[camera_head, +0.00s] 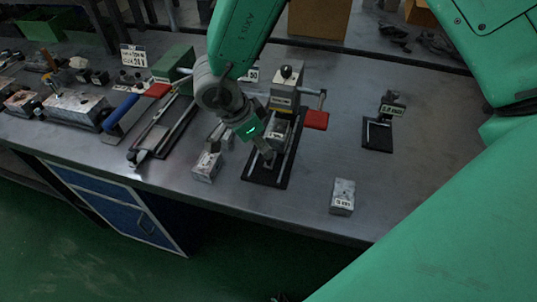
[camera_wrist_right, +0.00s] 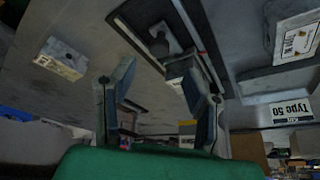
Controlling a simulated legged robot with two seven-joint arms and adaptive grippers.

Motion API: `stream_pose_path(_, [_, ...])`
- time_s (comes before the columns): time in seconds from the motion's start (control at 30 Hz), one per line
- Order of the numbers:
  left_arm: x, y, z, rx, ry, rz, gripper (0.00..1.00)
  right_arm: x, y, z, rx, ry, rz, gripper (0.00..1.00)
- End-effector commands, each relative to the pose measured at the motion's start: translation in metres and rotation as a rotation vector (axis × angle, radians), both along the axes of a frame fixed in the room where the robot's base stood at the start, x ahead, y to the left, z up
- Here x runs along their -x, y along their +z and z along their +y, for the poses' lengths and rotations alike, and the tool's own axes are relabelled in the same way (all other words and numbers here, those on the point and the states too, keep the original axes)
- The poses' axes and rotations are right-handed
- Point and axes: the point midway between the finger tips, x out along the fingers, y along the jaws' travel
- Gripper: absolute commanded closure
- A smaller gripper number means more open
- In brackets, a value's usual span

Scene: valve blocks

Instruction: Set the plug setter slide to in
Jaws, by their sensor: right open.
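I cannot tell from any label which part is the plug setter slide. My right gripper (camera_head: 268,146) is over this base plate, partly hiding it. Contact cannot be made out. My left gripper is not in view.
A labelled metal block (camera_head: 207,166) sits left of the base plate, another (camera_head: 342,196) to its right. A small black fixture (camera_head: 377,135) stands further right.

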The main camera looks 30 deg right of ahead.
Motion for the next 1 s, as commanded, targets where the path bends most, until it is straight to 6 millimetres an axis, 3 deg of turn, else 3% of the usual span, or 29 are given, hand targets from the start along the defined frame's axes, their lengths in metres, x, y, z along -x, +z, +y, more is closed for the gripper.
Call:
stream_pose_path(0.1, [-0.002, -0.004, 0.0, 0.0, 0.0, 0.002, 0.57, 0.002, -0.023, -0.008, 0.005, 0.002, 0.002, 0.58])
stream_pose_path(0.3, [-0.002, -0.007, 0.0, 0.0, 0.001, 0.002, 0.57, 0.002, -0.047, -0.018, 0.001, 0.002, 0.0, 0.58])
stream_pose_path(0.7, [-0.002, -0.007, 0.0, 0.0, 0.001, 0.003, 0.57, 0.002, -0.054, -0.023, -0.001, 0.0, -0.001, 0.58])
stream_pose_path(0.73, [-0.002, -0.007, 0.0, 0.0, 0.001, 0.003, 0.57, 0.002, -0.054, -0.022, -0.001, 0.001, -0.001, 0.61])
stream_pose_path(0.83, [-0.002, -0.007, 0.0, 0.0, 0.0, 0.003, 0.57, 0.002, -0.054, -0.022, 0.0, 0.001, -0.001, 0.97])
stream_pose_path(1.0, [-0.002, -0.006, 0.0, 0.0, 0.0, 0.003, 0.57, 0.001, -0.053, -0.022, -0.001, 0.001, -0.002, 1.0])
